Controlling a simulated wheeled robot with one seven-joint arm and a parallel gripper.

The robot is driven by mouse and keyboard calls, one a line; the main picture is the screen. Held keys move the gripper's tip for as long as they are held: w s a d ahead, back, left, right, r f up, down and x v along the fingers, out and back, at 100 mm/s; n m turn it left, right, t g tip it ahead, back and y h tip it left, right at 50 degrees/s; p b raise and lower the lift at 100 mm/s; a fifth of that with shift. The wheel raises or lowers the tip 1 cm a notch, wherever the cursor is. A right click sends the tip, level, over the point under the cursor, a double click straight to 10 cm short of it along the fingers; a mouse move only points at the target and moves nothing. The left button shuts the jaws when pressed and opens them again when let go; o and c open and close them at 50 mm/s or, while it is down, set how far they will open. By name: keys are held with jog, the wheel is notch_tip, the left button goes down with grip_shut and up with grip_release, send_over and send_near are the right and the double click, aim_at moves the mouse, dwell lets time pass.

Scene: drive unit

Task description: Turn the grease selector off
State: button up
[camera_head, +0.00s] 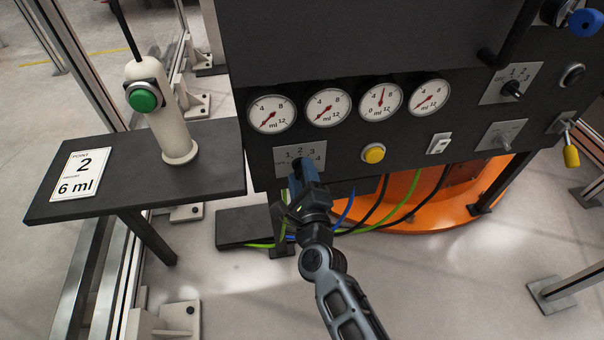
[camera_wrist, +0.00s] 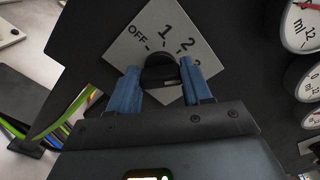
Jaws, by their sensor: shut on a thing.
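The selector knob (camera_wrist: 160,70) is black and sits on a pale square plate with printed marks. In the wrist view, the plate (camera_wrist: 122,47) shows OFF, 1 and 2, with a further mark partly hidden by a finger. My gripper (camera_wrist: 161,76) has its two blue fingers on either side of the knob, shut on it. I cannot tell which mark the knob points to. In the head view, the plate (camera_head: 285,155) is at the lower left of the black panel, and my gripper (camera_head: 303,178) covers the knob.
Several round gauges (camera_head: 328,107), a yellow button (camera_head: 373,153) and a white switch (camera_head: 439,143) share the panel. Another selector plate (camera_head: 497,90) is at right. A dark side shelf (camera_head: 215,165) carries a white post with a green button (camera_head: 142,100) and a "2, 6 ml" card (camera_head: 80,175). Cables hang below.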

jog(key=n+p, duration=0.2)
jog(key=n, duration=0.4)
jog(key=shift+f, duration=0.1)
jog(key=n+p, duration=0.2)
jog(key=n, duration=0.3)
jog(key=shift+f+n, duration=0.1)
jog(key=shift+n, duration=0.2)
jog(key=n+p, duration=0.1)
jog(key=n, duration=0.4)
jog(key=shift+f+n+p, duration=0.15)
jog(key=shift+n+p, duration=0.15)
jog(key=shift+p, duration=0.05)
jog(key=n, duration=0.2)
jog(key=n+p, duration=0.1)
jog(key=n, duration=0.1)
jog(key=shift+d+f+n, duration=0.15)
jog(key=shift+n, duration=0.55)
jog(key=o, duration=1.1)
jog(key=shift+c, duration=0.2)
